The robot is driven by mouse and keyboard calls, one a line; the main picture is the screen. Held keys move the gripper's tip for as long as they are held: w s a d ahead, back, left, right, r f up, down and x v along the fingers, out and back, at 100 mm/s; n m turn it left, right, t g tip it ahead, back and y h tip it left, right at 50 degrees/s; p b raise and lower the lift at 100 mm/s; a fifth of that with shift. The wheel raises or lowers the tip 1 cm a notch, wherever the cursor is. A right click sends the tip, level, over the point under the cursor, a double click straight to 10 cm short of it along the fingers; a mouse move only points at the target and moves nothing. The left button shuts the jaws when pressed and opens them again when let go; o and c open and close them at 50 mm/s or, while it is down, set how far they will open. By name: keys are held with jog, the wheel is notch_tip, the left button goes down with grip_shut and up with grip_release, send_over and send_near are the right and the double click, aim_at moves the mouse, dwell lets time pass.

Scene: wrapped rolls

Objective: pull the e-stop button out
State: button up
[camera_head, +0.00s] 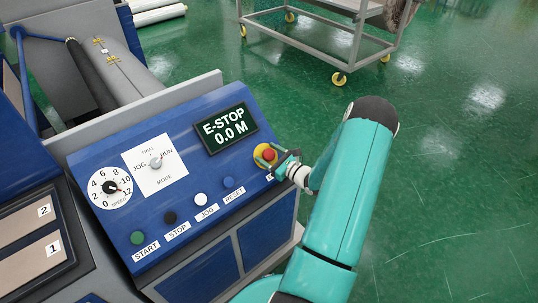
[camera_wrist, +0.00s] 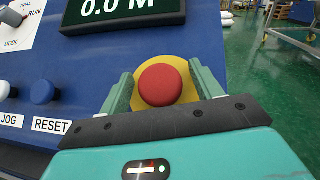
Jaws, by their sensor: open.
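The red e-stop button (camera_head: 269,155) sits on a round yellow base at the right end of the blue control panel. In the wrist view the red button (camera_wrist: 161,85) is centred, with its yellow base (camera_wrist: 188,68) behind it. My gripper (camera_head: 267,158) is at the button. Its two teal fingers stand open on the left and right of the red cap, with gaps visible in the wrist view (camera_wrist: 162,92). The panel display (camera_head: 226,128) reads "E-STOP 0.0 M".
The blue panel (camera_head: 115,165) also bears a speed dial (camera_head: 110,188), a mode switch (camera_head: 155,163) and start, stop, jog and reset (camera_head: 228,182) buttons, left of my gripper. A wheeled metal cart (camera_head: 345,52) stands behind on the green floor. The floor at right is clear.

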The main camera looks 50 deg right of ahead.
jog(key=shift+c, duration=0.5)
jog(key=c, duration=1.3)
jog(key=shift+s+r, duration=0.65)
jog(key=shift+r, duration=0.15)
jog(key=o, duration=1.4)
jog(key=shift+s+a+r, duration=0.1)
jog(key=shift+s+r, duration=0.05)
jog(key=shift+s, duration=0.05)
jog(key=shift+c, duration=0.2)
jog(key=shift+o, duration=0.2)
jog(key=shift+w, duration=0.15)
jog(key=shift+s, duration=0.2)
jog(key=s, duration=1.3)
jog(key=shift+s+d, duration=0.2)
jog(key=shift+d, duration=0.1)
